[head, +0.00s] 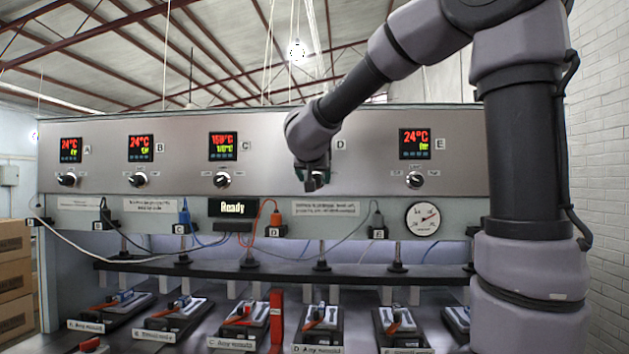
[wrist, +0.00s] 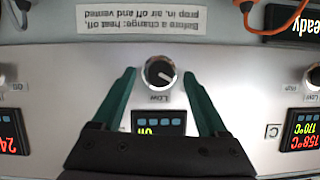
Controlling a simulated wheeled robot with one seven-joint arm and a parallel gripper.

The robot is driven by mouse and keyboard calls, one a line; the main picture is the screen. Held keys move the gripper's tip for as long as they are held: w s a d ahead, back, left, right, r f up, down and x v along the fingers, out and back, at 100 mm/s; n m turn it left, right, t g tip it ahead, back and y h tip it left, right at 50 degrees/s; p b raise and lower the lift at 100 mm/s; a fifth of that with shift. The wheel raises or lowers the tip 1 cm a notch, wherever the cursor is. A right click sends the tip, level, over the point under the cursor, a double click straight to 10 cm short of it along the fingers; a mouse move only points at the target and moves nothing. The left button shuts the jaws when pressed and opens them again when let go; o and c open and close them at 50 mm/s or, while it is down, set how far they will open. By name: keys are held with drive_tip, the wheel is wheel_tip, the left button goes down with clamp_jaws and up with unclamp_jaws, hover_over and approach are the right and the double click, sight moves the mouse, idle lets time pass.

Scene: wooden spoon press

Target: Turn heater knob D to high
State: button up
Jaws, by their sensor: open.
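Heater knob D (wrist: 160,73) is a round dark knob on the grey panel, centred between my fingers in the upside-down wrist view. Its pale mark seems to point to the lower right of that picture, and a "LOW" label shows just below it. My gripper (wrist: 159,76) is open, with one green finger on each side of the knob and a visible gap to both. I cannot tell how far the fingertips are from the panel. D's display (wrist: 158,122) is partly hidden by my gripper. In the head view, my gripper (head: 313,181) covers most of knob D, left of label D (head: 339,144).
Knob C (head: 222,180) and knob E (head: 415,179) sit on either side. C's display (head: 223,146) reads about 158°C; E's (head: 415,143) reads 24°C. A printed notice (wrist: 138,20), cables, a pressure gauge (head: 423,218) and a row of moulds are below the knobs.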

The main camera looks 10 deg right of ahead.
drive_tip(key=shift+w+d+f, duration=0.15)
drive_tip(key=shift+w+f, duration=0.15)
drive_tip(key=shift+w, duration=0.3)
clamp_jaws()
